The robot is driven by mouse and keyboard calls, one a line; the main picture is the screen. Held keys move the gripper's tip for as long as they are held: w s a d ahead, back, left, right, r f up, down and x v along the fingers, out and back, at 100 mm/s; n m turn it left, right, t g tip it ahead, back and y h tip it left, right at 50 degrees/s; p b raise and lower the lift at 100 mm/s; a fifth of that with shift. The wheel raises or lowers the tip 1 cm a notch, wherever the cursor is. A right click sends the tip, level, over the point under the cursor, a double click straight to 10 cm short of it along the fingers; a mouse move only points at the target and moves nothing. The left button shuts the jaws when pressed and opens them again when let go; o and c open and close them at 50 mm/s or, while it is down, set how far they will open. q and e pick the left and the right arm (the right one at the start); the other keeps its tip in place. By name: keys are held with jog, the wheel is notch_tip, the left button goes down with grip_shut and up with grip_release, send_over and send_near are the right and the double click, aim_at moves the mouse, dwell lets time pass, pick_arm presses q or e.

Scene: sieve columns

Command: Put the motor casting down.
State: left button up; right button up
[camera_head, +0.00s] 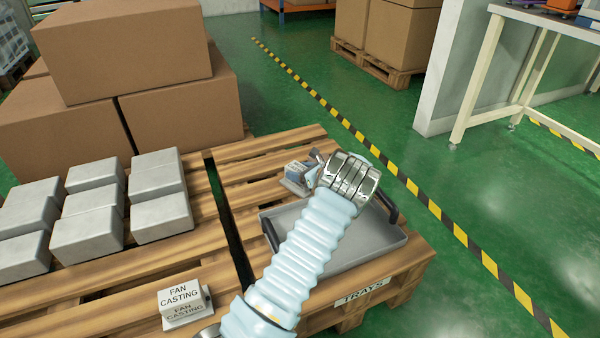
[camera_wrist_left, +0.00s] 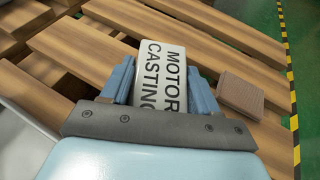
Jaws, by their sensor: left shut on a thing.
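The motor casting (camera_wrist_left: 165,68) is a small pale block with black MOTOR CASTING lettering. In the left wrist view it sits between the blue-grey fingers of my left gripper (camera_wrist_left: 162,88), which is shut on it. In the head view the casting (camera_head: 296,171) shows at the far side of the trays pallet, just beyond the grey tray. My left gripper (camera_head: 308,176) is there too, partly hidden by my wrist. I cannot tell whether the casting touches the slats. My right gripper is not in view.
The grey tray (camera_head: 385,248) with dark handles lies on the wooden pallet marked TRAYS (camera_head: 362,292). A FAN CASTING block (camera_head: 185,303) sits at the near left. Several grey blocks (camera_head: 160,190) and cardboard boxes (camera_head: 130,50) stand left. Bare slats (camera_head: 255,160) lie left of the casting.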

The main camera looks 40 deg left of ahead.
pick_arm(q)
jog(key=o, duration=1.5)
jog(key=shift+f, duration=0.1)
jog(key=shift+d+r, duration=0.3)
jog(key=shift+d, duration=0.05)
jog(key=p+v, duration=0.1)
jog(key=v, duration=0.9)
jog(key=shift+s+d+r, duration=0.1)
jog(key=shift+d+r, duration=0.1)
jog(key=shift+d, duration=0.4)
jog(key=shift+p, duration=0.3)
